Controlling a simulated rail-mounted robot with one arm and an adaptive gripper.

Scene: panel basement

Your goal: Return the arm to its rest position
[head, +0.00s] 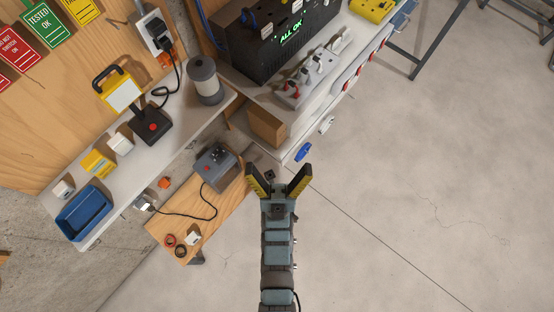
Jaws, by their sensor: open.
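My gripper (279,181) is in the head view, just below the middle of the picture. Its two yellow-and-black fingers are spread apart and nothing is between them. My arm reaches straight up from the bottom edge of the picture. The gripper overlaps the right end of the wooden bench (232,208) in this view; its height above the bench or floor cannot be told.
The bench holds a grey control box (215,166) with a cable. A white shelf (133,181) carries a blue bin (84,213) and a work lamp (119,93). A black unit (270,40) reads "ALL OK". Open concrete floor (420,190) lies to the right.

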